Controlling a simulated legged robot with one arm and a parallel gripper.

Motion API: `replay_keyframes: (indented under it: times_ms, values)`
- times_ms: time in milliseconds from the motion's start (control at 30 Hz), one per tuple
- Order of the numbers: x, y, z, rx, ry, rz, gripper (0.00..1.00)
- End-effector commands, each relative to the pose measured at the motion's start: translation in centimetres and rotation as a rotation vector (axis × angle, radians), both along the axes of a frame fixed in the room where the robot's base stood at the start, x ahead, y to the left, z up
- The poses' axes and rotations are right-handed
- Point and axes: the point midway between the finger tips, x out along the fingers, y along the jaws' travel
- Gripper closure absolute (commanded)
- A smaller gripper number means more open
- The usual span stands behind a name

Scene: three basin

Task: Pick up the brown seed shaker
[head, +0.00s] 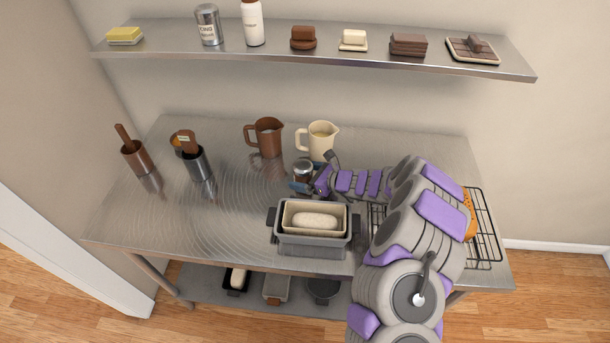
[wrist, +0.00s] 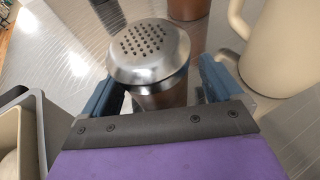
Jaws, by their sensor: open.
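A shaker (wrist: 150,48) with a domed, perforated metal lid stands on the steel table in the wrist view. Its lower body is mostly hidden below the lid and behind my gripper, so its brown contents cannot be made out clearly. It also shows in the head view (head: 303,169), near the middle of the table. My gripper (wrist: 162,92) is open, with one blue finger on each side of the shaker's body. In the head view my gripper (head: 306,187) is low beside the shaker. I cannot tell whether the fingers touch it.
A brown pitcher (head: 268,138) and a cream pitcher (head: 321,141) stand behind the shaker. A grey pan (head: 312,239) with a dough loaf is in front. A wire rack (head: 487,222) lies at right, partly behind my arm. The table's left middle is clear.

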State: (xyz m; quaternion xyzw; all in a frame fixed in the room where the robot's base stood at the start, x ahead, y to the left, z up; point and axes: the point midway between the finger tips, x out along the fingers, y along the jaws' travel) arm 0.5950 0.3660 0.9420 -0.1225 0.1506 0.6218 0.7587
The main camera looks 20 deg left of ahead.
Motion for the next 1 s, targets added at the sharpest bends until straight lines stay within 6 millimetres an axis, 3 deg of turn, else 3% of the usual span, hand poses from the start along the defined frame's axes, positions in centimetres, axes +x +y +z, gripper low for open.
replay_keyframes:
  times_ms: [100,700,1000]
  values:
    - [-0.02,0.02,0.02,0.000,0.000,0.000,0.07]
    - [0.00,-0.12,0.11,0.002,0.000,0.000,0.64]
    - [-0.01,-0.02,0.23,0.001,0.000,0.000,0.66]
